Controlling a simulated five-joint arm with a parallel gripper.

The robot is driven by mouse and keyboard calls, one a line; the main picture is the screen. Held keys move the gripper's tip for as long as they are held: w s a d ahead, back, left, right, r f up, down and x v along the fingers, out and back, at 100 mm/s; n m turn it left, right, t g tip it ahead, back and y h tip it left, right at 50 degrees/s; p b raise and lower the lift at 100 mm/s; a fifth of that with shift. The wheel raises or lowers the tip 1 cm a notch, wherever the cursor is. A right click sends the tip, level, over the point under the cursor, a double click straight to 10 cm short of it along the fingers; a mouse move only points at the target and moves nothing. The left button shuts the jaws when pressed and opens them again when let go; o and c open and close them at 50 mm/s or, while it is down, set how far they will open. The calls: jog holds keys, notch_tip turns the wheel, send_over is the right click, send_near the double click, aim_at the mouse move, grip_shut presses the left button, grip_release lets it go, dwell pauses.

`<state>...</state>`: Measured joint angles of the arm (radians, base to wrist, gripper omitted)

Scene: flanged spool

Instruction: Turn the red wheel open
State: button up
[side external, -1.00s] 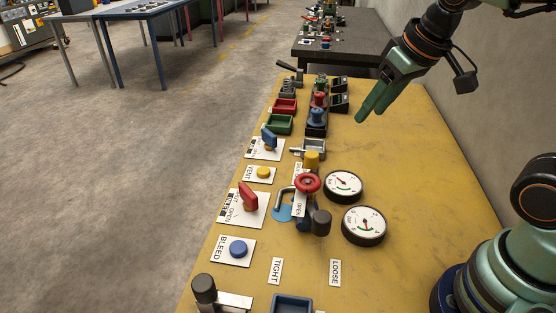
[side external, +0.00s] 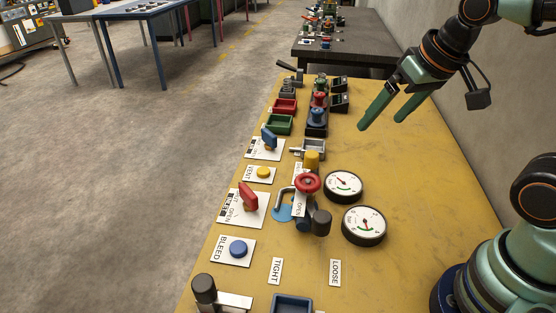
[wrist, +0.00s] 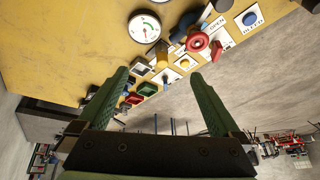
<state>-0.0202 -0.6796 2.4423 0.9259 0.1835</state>
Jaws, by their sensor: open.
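The red wheel (side external: 308,182) is a small round handwheel on a valve at the middle of the yellow bench. An OPEN label (side external: 299,206) stands just below it in the side view. The wheel also shows in the wrist view (wrist: 197,42), at the upper right, beyond my right finger. My gripper (side external: 379,124) is open and empty, in the air above the far right part of the bench, well apart from the wheel. Its two green fingers are spread in the wrist view (wrist: 160,80), with nothing between them touching.
Two gauges (side external: 343,184) (side external: 364,225) stand right of the wheel. A yellow knob (side external: 312,160) is close behind it and a dark knob (side external: 321,222) close in front. A red lever (side external: 248,197) is on the left.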

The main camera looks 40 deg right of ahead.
jog(key=w+a+m+g, duration=0.2)
jog(key=w+a+m, duration=0.2)
jog(key=m, duration=0.6)
jog(key=m+g, duration=0.3)
jog(key=m, duration=0.9)
send_near(307, 180)
notch_tip(307, 180, down, 8)
jog(key=shift+w+f, duration=0.1)
jog(key=shift+f, duration=0.05)
jog(key=c, duration=1.3)
